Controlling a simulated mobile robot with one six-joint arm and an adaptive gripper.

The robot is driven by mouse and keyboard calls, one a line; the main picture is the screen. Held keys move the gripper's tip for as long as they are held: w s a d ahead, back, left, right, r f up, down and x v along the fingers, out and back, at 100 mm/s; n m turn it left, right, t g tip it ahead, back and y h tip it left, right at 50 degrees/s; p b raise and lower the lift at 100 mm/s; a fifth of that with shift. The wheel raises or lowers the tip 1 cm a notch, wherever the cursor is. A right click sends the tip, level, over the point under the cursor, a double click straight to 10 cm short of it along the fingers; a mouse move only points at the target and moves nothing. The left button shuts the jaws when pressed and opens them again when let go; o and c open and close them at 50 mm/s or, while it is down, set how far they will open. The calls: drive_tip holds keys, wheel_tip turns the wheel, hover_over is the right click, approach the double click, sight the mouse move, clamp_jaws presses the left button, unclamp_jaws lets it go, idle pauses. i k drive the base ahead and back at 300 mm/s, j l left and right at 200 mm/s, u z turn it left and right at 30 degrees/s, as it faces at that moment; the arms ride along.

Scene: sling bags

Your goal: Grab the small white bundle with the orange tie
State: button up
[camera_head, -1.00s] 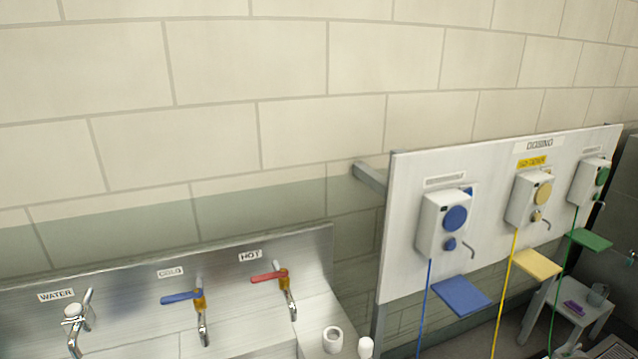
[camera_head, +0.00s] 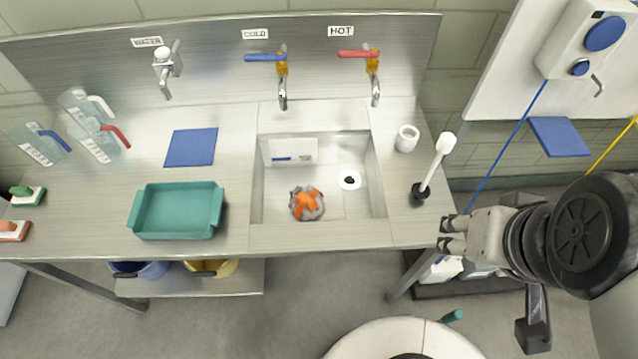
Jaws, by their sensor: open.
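A small greyish-white bundle with orange bands across it (camera_head: 307,204) lies in the steel sink basin (camera_head: 275,181), near its front edge and left of the drain. Its underside is hidden. My gripper (camera_head: 445,235) is to the right of the sink, at the counter's right front corner in the picture, pointing left. Its two fingers are apart with nothing seen between them. It is well clear of the bundle.
A teal tray (camera_head: 178,212) and a blue cloth (camera_head: 191,147) are left of the sink. Taps marked cold (camera_head: 282,91) and hot (camera_head: 375,89) overhang the back.

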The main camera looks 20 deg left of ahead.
sight(308, 205)
drive_tip(key=j+z, duration=0.25)
drive_tip(key=j, duration=0.55)
drive_tip(key=j+z, duration=0.3)
drive_tip(key=j, duration=0.5)
